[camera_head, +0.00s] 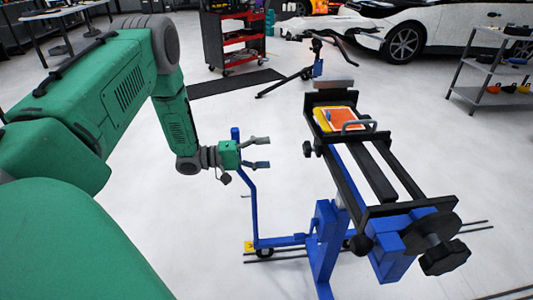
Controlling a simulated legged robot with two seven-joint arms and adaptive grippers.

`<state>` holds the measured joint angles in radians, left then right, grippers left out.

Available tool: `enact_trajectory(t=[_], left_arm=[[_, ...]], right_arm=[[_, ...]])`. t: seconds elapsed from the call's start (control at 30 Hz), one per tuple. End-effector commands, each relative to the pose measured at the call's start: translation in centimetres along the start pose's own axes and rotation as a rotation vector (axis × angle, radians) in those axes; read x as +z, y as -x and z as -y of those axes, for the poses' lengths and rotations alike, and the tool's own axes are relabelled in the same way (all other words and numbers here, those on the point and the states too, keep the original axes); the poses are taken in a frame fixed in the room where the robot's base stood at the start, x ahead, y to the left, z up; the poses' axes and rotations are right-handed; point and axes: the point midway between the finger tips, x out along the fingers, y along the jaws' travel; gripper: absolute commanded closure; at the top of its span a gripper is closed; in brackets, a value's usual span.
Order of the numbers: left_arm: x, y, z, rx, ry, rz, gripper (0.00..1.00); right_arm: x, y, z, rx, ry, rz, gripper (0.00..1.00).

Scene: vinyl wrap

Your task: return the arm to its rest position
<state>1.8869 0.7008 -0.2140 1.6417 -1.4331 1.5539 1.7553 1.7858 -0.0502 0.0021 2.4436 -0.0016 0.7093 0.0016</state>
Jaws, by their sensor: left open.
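My left arm comes in from the left, green with grey joints, and bends down at the elbow. My left gripper (262,153) is at its end, near the middle of the view. Its two grey fingers are apart and point right, with nothing between them. It appears in front of a blue upright post (254,205) of the stand; I cannot tell the gap between them. My right gripper is not in view.
A blue and black stand (326,240) is to the right, bearing an orange and yellow item (347,118) with a grey handle. Behind are a red tool cart (233,42), a dark mat (234,83), a car (410,30) and a grey shelf (490,70). Open floor lies between.

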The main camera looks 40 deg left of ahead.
Motion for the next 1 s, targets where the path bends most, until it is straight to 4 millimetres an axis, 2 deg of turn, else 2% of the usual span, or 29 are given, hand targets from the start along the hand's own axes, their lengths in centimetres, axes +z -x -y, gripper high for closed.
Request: enact_trajectory(t=[0.37,0.47,0.53,0.63,0.73,0.83,0.9,1.0], left_arm=[[0.1,-0.3,0.3,-0.006,-0.007,-0.007,0.38],[1.1,-2.0,1.4,-0.053,-0.057,-0.042,0.38],[2.7,-4.0,3.1,-0.130,-0.126,-0.083,0.38],[6.6,-6.2,7.0,-0.327,-0.260,-0.123,0.38],[12.1,-6.0,11.7,-0.594,-0.408,-0.084,0.38],[18.1,-3.1,15.4,-0.866,-0.542,0.041,0.38],[22.0,-0.2,17.2,-1.032,-0.615,0.163,0.38],[26.5,4.3,18.4,-1.215,-0.691,0.346,0.38]], right_arm=[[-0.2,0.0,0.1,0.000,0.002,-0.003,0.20],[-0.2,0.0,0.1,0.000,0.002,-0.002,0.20],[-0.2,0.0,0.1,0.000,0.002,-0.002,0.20],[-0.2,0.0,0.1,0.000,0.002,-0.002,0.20],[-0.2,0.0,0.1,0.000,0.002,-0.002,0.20],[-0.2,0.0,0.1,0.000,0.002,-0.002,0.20],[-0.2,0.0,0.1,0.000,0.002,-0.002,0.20],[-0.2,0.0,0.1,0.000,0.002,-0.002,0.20]])
